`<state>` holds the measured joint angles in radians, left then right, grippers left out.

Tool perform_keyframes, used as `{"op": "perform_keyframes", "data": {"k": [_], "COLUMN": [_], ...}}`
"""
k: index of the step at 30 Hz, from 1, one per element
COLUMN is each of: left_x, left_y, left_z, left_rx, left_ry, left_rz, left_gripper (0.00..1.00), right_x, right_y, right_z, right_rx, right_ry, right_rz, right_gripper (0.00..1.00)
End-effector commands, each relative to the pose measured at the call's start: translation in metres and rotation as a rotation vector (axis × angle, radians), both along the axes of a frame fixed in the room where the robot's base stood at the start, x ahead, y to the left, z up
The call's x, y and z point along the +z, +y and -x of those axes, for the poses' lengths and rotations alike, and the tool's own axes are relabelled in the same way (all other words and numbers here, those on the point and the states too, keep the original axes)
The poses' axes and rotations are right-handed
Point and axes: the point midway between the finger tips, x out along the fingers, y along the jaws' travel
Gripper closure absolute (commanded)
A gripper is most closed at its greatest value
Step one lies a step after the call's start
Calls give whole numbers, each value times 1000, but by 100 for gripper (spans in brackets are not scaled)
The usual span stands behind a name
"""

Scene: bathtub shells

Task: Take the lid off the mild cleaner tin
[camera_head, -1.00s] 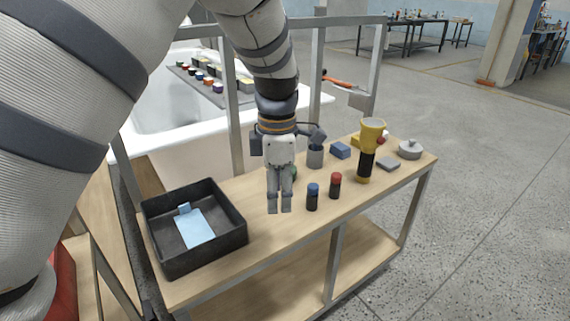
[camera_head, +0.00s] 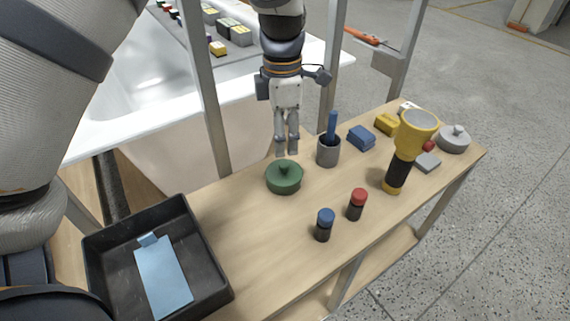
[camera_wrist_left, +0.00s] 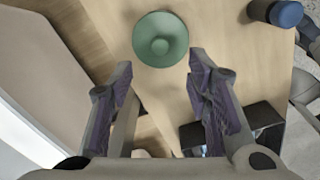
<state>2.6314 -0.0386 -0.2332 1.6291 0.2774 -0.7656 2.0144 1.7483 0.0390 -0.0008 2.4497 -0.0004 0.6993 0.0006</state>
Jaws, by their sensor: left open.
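A round green tin (camera_head: 284,178) with a knobbed lid on top stands on the wooden bench. A grey round tin (camera_head: 453,140) with a knobbed lid stands at the bench's far right end. No readable label shows which one is the mild cleaner. My left gripper (camera_head: 287,152) points down, just behind and above the green tin. In the left wrist view its fingers (camera_wrist_left: 160,72) are apart with nothing between them, and the green lid (camera_wrist_left: 160,40) lies just beyond the fingertips. My right gripper is not in view.
A grey cup (camera_head: 328,152) with a blue handle stands right of the green tin. Blue-capped (camera_head: 323,226) and red-capped (camera_head: 357,205) bottles stand in front. A yellow and black torch (camera_head: 398,170) stands farther right. A black tray (camera_head: 215,285) is at the left, a bathtub (camera_head: 140,110) behind.

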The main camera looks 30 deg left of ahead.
Motion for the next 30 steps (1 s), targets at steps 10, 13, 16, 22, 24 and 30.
{"op": "perform_keyframes", "data": {"k": [10,13,16,22,24,30], "left_x": [-61,-75,-79,-78,-78,-78], "left_y": [-3,-2,-2,-2,-2,-2], "left_z": [1,0,-1,-1,-1,-1], "left_rx": [1,0,0,0,0,0], "left_ry": [5,4,-2,-3,-3,-3], "left_rz": [2,1,1,0,0,0], "left_gripper": [55,55,55,64,80,100], "right_x": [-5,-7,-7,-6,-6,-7], "right_y": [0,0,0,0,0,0], "right_z": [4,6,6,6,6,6], "right_rx": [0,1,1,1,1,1], "right_ry": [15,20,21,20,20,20], "right_rz": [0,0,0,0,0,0], "right_gripper": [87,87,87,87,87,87]}}
